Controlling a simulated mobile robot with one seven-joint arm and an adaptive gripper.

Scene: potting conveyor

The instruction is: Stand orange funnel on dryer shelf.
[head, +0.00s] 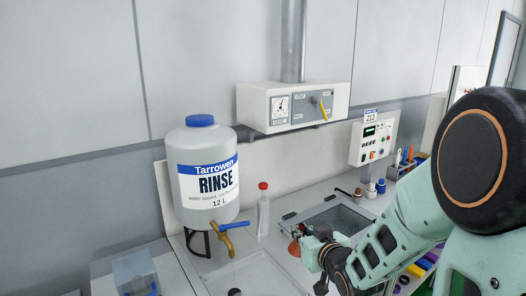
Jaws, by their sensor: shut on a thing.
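The orange funnel (295,247) shows as a small orange-brown shape at the tip of my gripper (303,243). My gripper is shut on it at the front right of the bench, left of my arm. The funnel is small and partly hidden by the fingers, so its tilt and any contact with the bench are unclear. I cannot tell for sure which part is the dryer shelf.
A large Tarrowen rinse tank (205,178) with a brass tap (226,240) stands at the left. A red-capped bottle (263,212) stands upright beside it. Small blue-capped bottles (371,190) stand behind.

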